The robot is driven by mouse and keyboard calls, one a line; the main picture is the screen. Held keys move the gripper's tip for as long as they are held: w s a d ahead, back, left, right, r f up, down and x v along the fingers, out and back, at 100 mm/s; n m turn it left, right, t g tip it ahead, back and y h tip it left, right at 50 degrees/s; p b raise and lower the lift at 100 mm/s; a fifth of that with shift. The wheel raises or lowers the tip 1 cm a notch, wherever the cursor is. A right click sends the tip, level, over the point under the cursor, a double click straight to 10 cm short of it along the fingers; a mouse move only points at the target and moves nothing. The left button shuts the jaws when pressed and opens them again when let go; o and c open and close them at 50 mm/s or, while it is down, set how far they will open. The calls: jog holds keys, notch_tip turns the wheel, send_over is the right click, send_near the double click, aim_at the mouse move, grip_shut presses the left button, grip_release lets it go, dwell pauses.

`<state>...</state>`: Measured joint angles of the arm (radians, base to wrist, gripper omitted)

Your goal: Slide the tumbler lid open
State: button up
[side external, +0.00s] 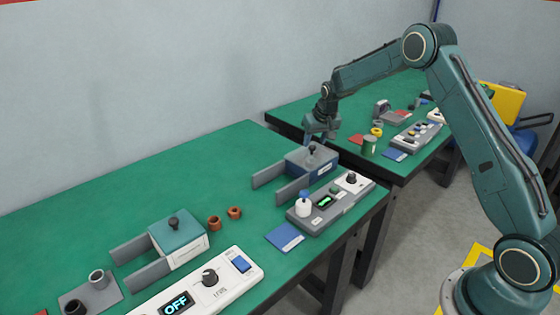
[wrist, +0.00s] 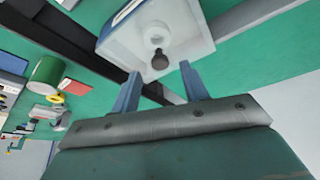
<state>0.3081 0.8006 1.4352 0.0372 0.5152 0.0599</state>
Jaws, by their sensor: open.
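A blue box with a paler lid (side external: 300,156) sits near the far end of the front green bench, between two grey rails. I take this lid to be the tumbler lid. A dark knob (side external: 312,148) stands on it. In the wrist view the lid (wrist: 190,35) looks whitish, and its dark knob (wrist: 160,60) shows ahead of my fingers. My gripper (side external: 320,137) is above and just behind the box; its blue fingers (wrist: 160,69) are open and empty. The gap to the knob is hard to judge. I cannot tell whether the lid is shut.
A second box with a teal lid (side external: 178,229) stands nearer, with copper rings (side external: 214,223) beside it. A grey control panel (side external: 335,207) lies right in front of the blue box. A blue card (side external: 285,237) lies nearby. The rear bench holds a green cylinder (side external: 369,146).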

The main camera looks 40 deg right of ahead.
aim_at(312, 152)
jog(key=shift+x, duration=1.3)
jog(key=shift+c, duration=0.3)
jog(key=shift+a, duration=0.1)
grip_shut()
